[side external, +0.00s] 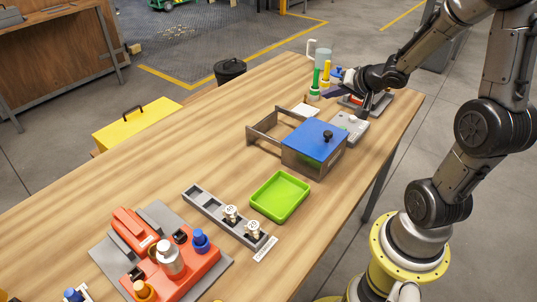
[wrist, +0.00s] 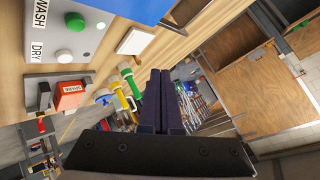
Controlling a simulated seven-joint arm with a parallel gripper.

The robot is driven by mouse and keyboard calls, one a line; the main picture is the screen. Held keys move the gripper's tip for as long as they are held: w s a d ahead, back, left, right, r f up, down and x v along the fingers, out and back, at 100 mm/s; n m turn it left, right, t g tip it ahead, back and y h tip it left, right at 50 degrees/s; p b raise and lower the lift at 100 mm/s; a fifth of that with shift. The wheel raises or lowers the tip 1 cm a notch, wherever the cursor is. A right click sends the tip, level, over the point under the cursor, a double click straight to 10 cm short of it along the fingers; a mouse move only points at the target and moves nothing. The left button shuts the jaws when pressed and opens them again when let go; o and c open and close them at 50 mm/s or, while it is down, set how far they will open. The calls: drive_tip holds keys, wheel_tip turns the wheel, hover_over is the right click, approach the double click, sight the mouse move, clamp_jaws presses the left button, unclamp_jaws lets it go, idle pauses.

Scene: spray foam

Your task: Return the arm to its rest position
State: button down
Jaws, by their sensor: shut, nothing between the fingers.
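My gripper (side external: 327,93) is above the far end of the wooden table, held out to the left from my arm. In the wrist view its two dark fingers (wrist: 161,72) lie together with nothing between them. It appears apart from the objects around it. Green- and yellow-handled items (side external: 326,72) stand just beyond it, and these handled items also show left of the fingers in the wrist view (wrist: 130,82). A grey panel (side external: 349,127) is on the near side; the wrist view shows its WASH and DRY labels and green knob (wrist: 64,56).
A box with a blue lid (side external: 317,134) and grey frame stands mid-table. A green tray (side external: 281,196), a slotted grey rack (side external: 206,203) and a red station (side external: 205,262) with bottles lie nearer. A white block (side external: 305,111) lies below my gripper. Bare wood runs along the left.

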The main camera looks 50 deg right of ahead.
drive_tip(key=s+a+r+n+t, duration=0.2)
drive_tip(key=a+r+n, duration=0.2)
drive_tip(key=a+r, duration=0.9)
drive_tip(key=s+a+f+n+g+y, duration=0.1)
drive_tip(key=s+a+f+n+g, duration=0.2)
drive_tip(key=s, duration=0.4)
drive_tip(key=s+a+f+n+g+y, duration=0.2)
drive_tip(key=s+a+f+n+g, duration=0.1)
drive_tip(key=s, duration=0.5)
drive_tip(key=shift+s+a+f+n, duration=0.15)
drive_tip(key=shift+a+f+n, duration=0.05)
drive_tip(key=shift+a+n, duration=0.7)
